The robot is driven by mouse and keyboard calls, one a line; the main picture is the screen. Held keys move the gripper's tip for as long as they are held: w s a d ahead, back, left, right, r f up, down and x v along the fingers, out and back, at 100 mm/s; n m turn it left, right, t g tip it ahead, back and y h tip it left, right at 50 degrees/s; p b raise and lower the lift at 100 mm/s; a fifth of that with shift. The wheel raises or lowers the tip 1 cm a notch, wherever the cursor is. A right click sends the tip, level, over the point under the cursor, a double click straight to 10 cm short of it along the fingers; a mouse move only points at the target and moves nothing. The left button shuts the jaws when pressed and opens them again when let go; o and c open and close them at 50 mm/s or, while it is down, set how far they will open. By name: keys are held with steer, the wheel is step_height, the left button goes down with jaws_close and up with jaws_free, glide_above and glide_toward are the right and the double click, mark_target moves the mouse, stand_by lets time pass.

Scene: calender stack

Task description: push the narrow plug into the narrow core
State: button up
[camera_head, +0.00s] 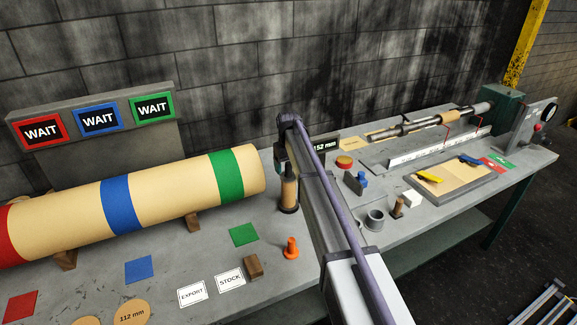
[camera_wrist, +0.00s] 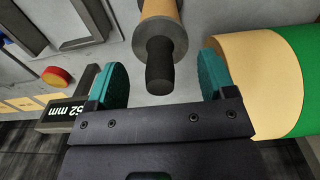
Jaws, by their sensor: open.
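My gripper (camera_wrist: 163,80) is open, with teal pads on both sides of the black handle (camera_wrist: 160,66) of a small tan roll (camera_wrist: 159,8) with a grey flange. The pads do not touch the handle. In the head view the roll (camera_head: 289,192) stands upright on a dark base, directly below my gripper (camera_head: 284,160). An orange stepped plug (camera_head: 291,248) stands upright on the bench, and a brown peg (camera_head: 398,206) stands beside a grey hollow ring (camera_head: 375,220). I cannot tell which is the narrow plug or narrow core.
A large striped paper roll (camera_head: 165,198) lies on cradles to the left. Three WAIT signs (camera_head: 96,118) stand behind it. A 152 mm sign (camera_head: 325,147) is near my arm.

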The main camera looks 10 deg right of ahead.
steer(key=shift+r+p, duration=2.35)
steer(key=shift+r, duration=0.4)
steer(key=shift+f, duration=0.1)
steer(key=shift+s+m, duration=0.3)
steer(key=shift+s, duration=0.1)
steer(key=s+f+b, duration=0.2)
steer(key=s, duration=1.1)
steer(key=s+f+m+b, duration=0.1)
steer(key=s+f+b, duration=0.2)
steer(key=s, duration=1)
steer(key=s+f+m+b, duration=0.1)
steer(key=s+f+b, duration=0.1)
steer(key=s, duration=1.1)
steer(key=shift+s+f+b, duration=0.2)
steer(key=shift+f+b, duration=0.05)
steer(key=shift+b, duration=0.05)
